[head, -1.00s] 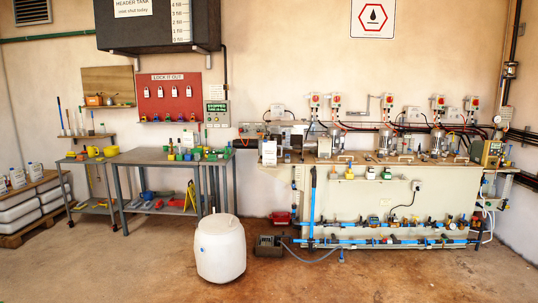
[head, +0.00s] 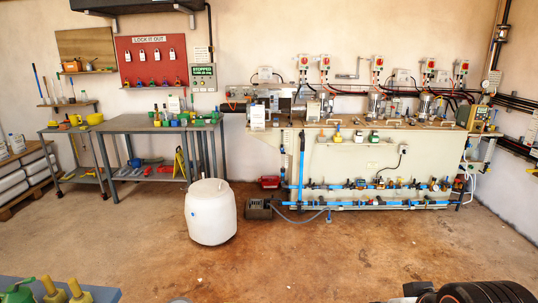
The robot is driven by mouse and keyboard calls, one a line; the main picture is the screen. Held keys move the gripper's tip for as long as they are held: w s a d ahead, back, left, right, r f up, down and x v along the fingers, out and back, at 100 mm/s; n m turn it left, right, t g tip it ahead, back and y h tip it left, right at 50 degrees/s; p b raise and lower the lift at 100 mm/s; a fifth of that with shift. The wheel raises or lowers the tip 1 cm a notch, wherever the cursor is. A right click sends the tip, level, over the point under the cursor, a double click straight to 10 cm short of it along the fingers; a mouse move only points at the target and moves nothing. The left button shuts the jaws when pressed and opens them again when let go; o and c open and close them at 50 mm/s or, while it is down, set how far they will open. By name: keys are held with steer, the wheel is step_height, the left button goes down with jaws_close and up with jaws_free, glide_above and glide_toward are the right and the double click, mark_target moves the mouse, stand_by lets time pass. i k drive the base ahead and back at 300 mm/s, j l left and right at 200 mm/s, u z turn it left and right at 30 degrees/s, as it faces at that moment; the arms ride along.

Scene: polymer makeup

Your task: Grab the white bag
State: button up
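No single white bag stands out clearly. Stacked white bundles (head: 27,178), which may be bags, sit on a low pallet at the far left edge, partly cut off by the frame. A large white drum-shaped container (head: 211,213) stands upright on the floor, left of centre. My gripper is not recognisable in the head view, so its distance to these things cannot be told.
A grey bench (head: 150,124) and a long pump bench (head: 380,160) line the back wall. Capped bottles (head: 52,290) stand at the bottom left. A black ribbed object (head: 485,293) shows at the bottom right. The brown floor in the middle is mostly clear.

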mark_target(258, 120)
steer(key=i, duration=1.9)
steer(key=i+u, duration=0.2)
steer(key=i, duration=0.85)
steer(key=i+l+u, duration=0.15)
steer(key=i, duration=0.85)
steer(key=i+u, duration=0.3)
steer(key=i, duration=0.25)
steer(key=i+u, duration=0.25)
steer(key=i, duration=0.3)
steer(key=i+l+u, duration=0.3)
steer(key=i, duration=0.25)
steer(key=i+j, duration=0.05)
steer(key=j, duration=0.05)
